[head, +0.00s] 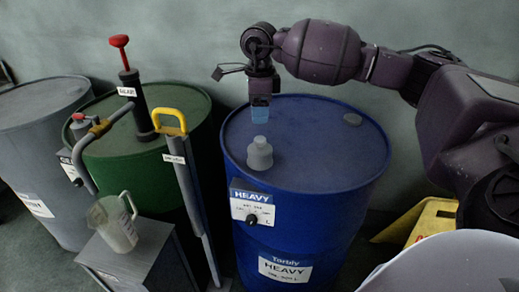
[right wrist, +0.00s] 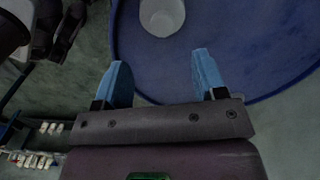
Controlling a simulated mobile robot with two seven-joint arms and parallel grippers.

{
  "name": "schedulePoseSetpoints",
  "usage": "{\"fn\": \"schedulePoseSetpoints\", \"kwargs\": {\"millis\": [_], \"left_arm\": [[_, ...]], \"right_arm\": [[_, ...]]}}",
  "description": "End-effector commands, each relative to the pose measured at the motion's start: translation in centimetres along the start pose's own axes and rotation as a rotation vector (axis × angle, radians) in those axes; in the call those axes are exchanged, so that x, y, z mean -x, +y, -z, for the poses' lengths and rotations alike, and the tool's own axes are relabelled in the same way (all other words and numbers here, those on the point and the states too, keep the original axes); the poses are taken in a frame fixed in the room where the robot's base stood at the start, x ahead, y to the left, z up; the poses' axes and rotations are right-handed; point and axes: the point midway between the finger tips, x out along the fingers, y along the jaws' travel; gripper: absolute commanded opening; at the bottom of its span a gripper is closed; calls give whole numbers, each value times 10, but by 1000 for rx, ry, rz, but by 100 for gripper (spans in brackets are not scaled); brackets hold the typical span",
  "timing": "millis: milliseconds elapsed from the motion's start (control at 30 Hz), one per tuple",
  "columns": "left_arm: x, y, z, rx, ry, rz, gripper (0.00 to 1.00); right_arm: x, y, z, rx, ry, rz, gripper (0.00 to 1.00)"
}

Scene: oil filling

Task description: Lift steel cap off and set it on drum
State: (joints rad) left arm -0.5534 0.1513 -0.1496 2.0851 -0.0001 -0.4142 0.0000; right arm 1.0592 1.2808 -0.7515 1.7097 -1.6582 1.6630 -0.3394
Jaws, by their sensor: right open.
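The steel cap (head: 259,154), a grey stepped piece with a narrower top, stands upright on the top of the blue drum (head: 300,190). My right gripper (head: 260,112) hangs pointing down just behind the cap, apart from it. In the right wrist view its two blue fingers (right wrist: 164,80) are spread with nothing between them. A pale round thing, which looks like the cap (right wrist: 162,14), shows beyond the fingertips on the blue drum top (right wrist: 225,50). My left gripper is in neither view.
A low grey bung (head: 352,119) sits at the drum's back right. Left of the drum are a yellow-handled post (head: 180,140), a green drum (head: 195,110) with a red-handled pump (head: 127,85), and a clear jug (head: 113,222) on a grey box. The blue drum top is mostly clear.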

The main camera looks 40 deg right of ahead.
Motion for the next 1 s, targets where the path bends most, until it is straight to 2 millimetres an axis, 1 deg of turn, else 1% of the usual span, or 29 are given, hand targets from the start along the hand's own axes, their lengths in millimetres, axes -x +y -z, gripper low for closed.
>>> {"fn": "schedulePoseSetpoints", "kwargs": {"millis": [167,333,400,633,900,1000], "left_arm": [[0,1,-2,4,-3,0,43],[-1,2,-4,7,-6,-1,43],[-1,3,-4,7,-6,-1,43],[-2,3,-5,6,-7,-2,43],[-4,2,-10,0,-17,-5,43],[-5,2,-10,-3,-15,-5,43]], "right_arm": [[-18,0,1,0,6,-2,65],[-44,0,0,0,5,-3,65],[-51,0,0,0,3,-2,65],[-64,-1,0,0,3,-2,65],[-101,-3,0,1,2,-4,65],[-107,-3,0,1,2,-2,65]]}}
